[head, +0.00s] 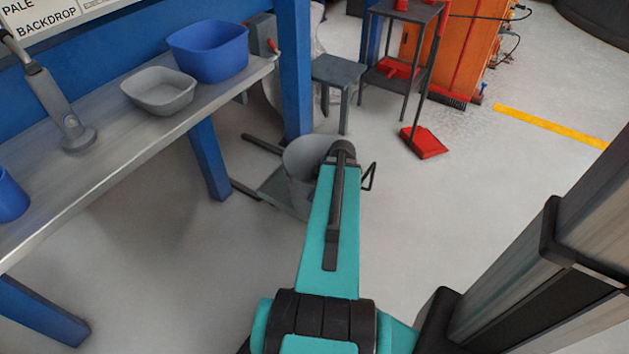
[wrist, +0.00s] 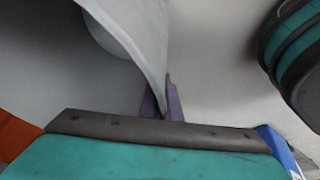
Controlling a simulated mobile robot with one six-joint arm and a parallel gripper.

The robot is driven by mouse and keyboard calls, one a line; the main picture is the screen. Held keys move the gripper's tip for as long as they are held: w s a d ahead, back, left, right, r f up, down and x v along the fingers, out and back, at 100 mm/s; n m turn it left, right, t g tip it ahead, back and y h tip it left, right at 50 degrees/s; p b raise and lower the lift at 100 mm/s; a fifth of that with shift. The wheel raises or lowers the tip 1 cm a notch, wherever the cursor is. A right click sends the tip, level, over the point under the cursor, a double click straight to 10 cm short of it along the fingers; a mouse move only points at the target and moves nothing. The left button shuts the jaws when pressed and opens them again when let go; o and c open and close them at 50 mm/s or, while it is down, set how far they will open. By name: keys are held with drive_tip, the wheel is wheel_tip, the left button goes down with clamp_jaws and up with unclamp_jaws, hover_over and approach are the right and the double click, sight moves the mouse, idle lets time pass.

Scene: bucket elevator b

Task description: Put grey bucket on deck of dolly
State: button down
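The grey bucket (head: 300,160) is upright or nearly so, over or on the grey deck of the dolly (head: 272,186), partly hidden by my arm. I cannot tell whether its base touches the deck. In the wrist view the bucket wall (wrist: 140,30) runs down between the two purple fingertips of my gripper (wrist: 162,103). The fingers sit close on both sides of the wall and appear shut on it. In the head view the fingers are hidden behind my arm. A thin dark bent bar shows right of the bucket.
A workbench (head: 120,150) on the left holds a blue tub (head: 208,50) and a grey tub (head: 158,91). Its blue post (head: 293,70) stands just behind the dolly. A grey stool (head: 340,70) and a red dustpan (head: 424,142) stand farther back. Floor to the right is clear.

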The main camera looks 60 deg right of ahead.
drive_tip(key=b, duration=0.3)
hover_over(309, 170)
drive_tip(key=s+a, duration=0.4)
drive_tip(key=a, duration=0.1)
drive_tip(key=shift+w+a+f, duration=0.1)
drive_tip(key=shift+w+f, duration=0.15)
drive_tip(key=shift+f, duration=0.45)
drive_tip(key=shift+w, duration=0.1)
drive_tip(key=shift+w+d+f+b, duration=0.15)
drive_tip(key=shift+f+b, duration=0.25)
drive_tip(key=shift+f, duration=0.5)
drive_tip(key=shift+w+d+f+b, duration=0.15)
drive_tip(key=shift+f+b, duration=0.25)
drive_tip(key=shift+f, duration=0.5)
drive_tip(key=shift+s+f, duration=0.15)
drive_tip(key=c, duration=2)
unclamp_jaws()
